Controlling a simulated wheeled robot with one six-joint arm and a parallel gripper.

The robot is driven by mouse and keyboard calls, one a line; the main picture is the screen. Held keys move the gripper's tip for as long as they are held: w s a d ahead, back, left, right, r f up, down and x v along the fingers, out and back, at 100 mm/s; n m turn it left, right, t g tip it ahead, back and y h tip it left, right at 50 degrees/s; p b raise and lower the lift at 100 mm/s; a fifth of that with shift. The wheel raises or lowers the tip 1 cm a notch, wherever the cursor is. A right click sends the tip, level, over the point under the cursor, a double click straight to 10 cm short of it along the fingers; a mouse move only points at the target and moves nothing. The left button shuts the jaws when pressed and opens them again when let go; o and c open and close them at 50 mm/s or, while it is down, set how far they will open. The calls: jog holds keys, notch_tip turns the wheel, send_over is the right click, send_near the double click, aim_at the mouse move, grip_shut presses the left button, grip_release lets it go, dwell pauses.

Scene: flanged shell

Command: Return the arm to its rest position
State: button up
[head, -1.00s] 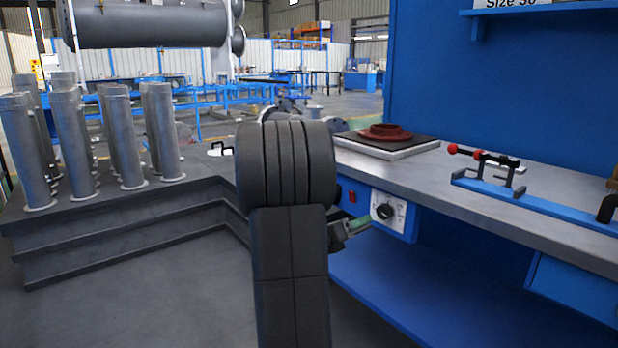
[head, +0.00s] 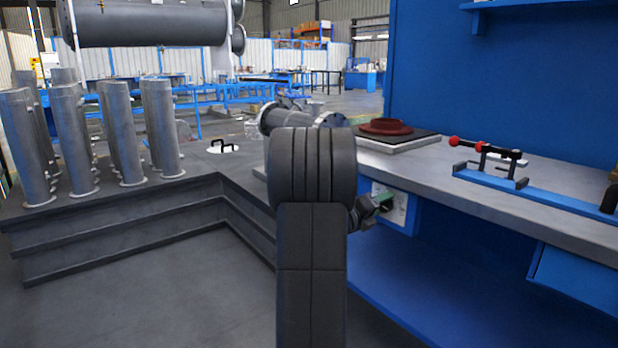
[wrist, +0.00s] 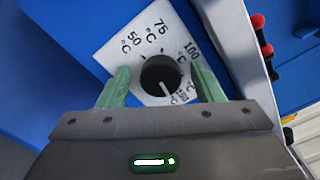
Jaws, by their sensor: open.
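My arm stands upright in the middle of the head view and hides part of the bench front. My gripper (head: 384,201) shows just right of the arm, in front of the dial panel (head: 403,214) on the blue bench front. In the wrist view my gripper (wrist: 160,88) is open, its two green fingers apart and empty. The black dial knob (wrist: 160,75) appears between the fingers, on a white plate marked 50, 75 and 100 °C. I cannot tell how far the fingers are from the knob.
The grey bench top (head: 440,172) holds a red flange (head: 386,127) on a dark plate and a blue clamp rail (head: 530,190). Several grey cylinders (head: 117,140) stand on the stepped platform at left. A flanged pipe (head: 290,118) lies behind my arm. The floor at front left is clear.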

jog(key=shift+f+n+p, duration=0.15)
jog(key=shift+n+p, duration=1.3)
jog(key=shift+n, duration=2.55)
jog(key=shift+f+n+p, duration=0.15)
jog(key=shift+n+p, duration=1.25)
jog(key=shift+n, duration=2.6)
jog(key=shift+s, duration=0.15)
